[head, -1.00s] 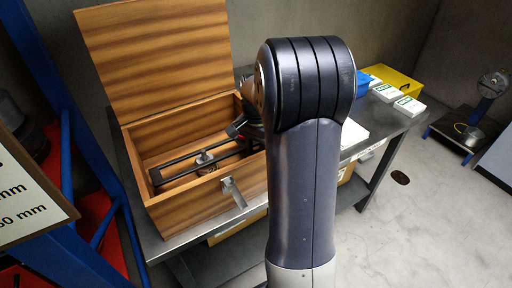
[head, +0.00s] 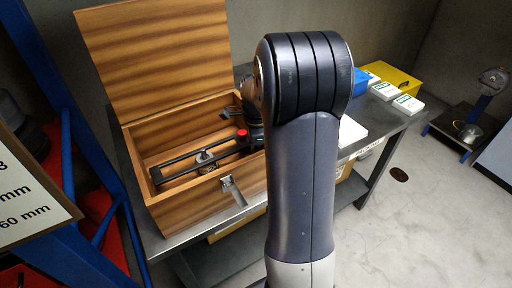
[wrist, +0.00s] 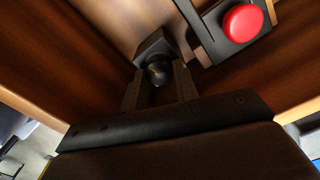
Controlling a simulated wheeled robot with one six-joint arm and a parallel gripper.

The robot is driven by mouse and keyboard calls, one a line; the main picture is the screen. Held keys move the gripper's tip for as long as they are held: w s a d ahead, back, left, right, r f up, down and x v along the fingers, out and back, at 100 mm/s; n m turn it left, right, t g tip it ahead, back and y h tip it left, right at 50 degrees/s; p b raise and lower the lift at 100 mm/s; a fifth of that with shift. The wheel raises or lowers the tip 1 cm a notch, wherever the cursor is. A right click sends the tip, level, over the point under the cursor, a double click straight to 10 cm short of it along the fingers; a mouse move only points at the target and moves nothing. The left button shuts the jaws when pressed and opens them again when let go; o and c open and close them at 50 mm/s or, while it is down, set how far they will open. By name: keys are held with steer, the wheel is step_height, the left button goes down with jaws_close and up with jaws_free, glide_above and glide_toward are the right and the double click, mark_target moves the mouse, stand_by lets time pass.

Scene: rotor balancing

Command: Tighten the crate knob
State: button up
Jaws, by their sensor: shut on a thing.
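The open wooden crate (head: 185,210) stands on the bench with its lid (head: 155,55) raised. In the wrist view, my gripper (wrist: 160,82) is inside the crate, with its two fingers on either side of a small dark round knob (wrist: 158,73). The fingers are shut on this knob, which sits against a black block (wrist: 154,48). A black bracket with a red round cap (wrist: 243,22) is just beyond, to the right. The red cap also shows in the head view (head: 241,132). My arm hides the crate's right end and the gripped knob in the head view.
A black bar (head: 180,163) with a pale round fitting (head: 204,156) spans the crate. A metal latch (head: 232,190) hangs on the front wall. White boxes and a yellow case (head: 393,80) lie on the bench at right. A blue rack (head: 75,150) stands close at left.

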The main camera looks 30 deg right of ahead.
steer(key=shift+m, duration=1)
steer(key=o, duration=1)
steer(key=shift+c, duration=0.2)
steer(key=shift+r, duration=0.1)
step_height(320, 180, up, 11)
steer(key=shift+f, duration=0.2)
